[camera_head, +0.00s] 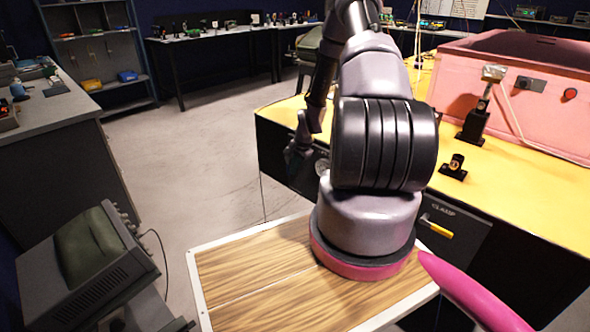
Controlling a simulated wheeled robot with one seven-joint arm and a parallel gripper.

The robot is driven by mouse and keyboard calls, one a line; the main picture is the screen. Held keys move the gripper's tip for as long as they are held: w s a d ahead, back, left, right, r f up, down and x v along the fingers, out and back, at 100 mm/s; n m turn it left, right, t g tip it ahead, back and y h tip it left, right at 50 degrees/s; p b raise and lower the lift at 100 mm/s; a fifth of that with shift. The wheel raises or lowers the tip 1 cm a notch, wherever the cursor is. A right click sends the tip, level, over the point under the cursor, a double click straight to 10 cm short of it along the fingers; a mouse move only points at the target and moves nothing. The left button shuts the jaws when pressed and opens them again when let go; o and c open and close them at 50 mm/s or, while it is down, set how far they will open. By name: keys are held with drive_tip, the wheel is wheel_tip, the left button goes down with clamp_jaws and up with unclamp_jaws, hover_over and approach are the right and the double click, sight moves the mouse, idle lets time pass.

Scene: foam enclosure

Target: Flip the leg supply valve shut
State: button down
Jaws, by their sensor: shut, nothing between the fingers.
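My gripper (294,160) is shut and empty. It hangs at the far end of my arm, in front of the left part of the dark front panel (277,150) under the yellow tabletop. A small round gauge-like fitting (322,166) shows just right of it, partly behind my arm. A yellow lever (437,229) sits on the panel further right, below a small white label too blurred to read surely. No part is clearly marked as the leg supply valve. My arm hides the panel between the gauge and the yellow lever. I cannot tell whether my gripper touches anything.
A pink foam enclosure (520,90) and black fixtures (454,168) stand on the yellow tabletop (500,205). A grey instrument (85,265) is at lower left. Open floor (195,145) lies left of the panel. Shelves and benches stand behind.

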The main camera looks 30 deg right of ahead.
drive_tip(key=shift+w+a+f+t, duration=0.15)
drive_tip(key=shift+w+a+t, duration=0.1)
drive_tip(key=shift+w+t, duration=0.3)
drive_tip(key=shift+w, duration=0.1)
